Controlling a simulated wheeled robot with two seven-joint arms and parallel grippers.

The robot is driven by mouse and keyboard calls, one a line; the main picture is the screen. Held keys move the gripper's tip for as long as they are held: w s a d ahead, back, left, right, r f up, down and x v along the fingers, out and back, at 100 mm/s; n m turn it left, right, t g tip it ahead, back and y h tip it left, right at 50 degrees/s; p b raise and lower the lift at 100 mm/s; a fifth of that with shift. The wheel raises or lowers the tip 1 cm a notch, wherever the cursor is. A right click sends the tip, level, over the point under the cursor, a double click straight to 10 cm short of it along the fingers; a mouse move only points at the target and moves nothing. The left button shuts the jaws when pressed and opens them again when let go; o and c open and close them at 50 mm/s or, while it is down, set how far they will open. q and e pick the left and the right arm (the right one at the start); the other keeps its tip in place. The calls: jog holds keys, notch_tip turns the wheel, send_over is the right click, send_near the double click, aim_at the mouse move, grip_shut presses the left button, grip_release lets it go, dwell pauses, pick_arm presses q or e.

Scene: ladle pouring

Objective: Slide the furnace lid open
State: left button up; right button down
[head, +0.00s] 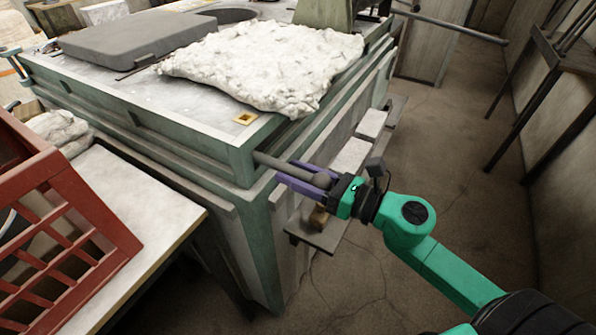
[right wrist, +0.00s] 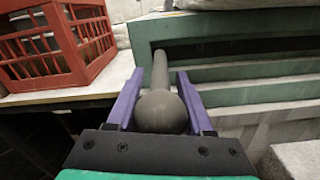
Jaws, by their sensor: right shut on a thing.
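The furnace (head: 165,125) is a green box with a pale top. Its lid, a thick grey slab (head: 140,42), lies flat on top, with part of a dark round opening (head: 235,15) showing beside its far edge. A grey handle bar (head: 283,165) with a ball end sticks out at the near right corner; it also shows in the right wrist view (right wrist: 160,75). My left gripper is not in view.
A white lumpy blanket (head: 268,65) lies on the furnace top and hangs over its edge. A red crate (head: 75,215) stands on a pale table (head: 150,215) at the left. A low ledge with pale blocks (head: 352,155) runs along the furnace's right side. The floor beyond is open.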

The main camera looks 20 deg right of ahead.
jog(key=c, duration=0.6)
grip_release()
jog(key=shift+a+r, duration=0.1)
jog(key=shift+r, duration=0.05)
jog(key=shift+o, duration=1.4)
jog(key=shift+s, duration=0.1)
jog(key=shift+a, duration=0.15)
jog(key=shift+s+d+f+b, duration=0.2)
jog(key=shift+s+d+b, duration=0.1)
jog(key=shift+s+d, duration=0.1)
jog(key=b+v, duration=0.4)
jog(key=v, duration=0.9)
jog(key=shift+s+r, duration=0.2)
jog(key=shift+s, duration=0.05)
jog(key=shift+d, duration=0.15)
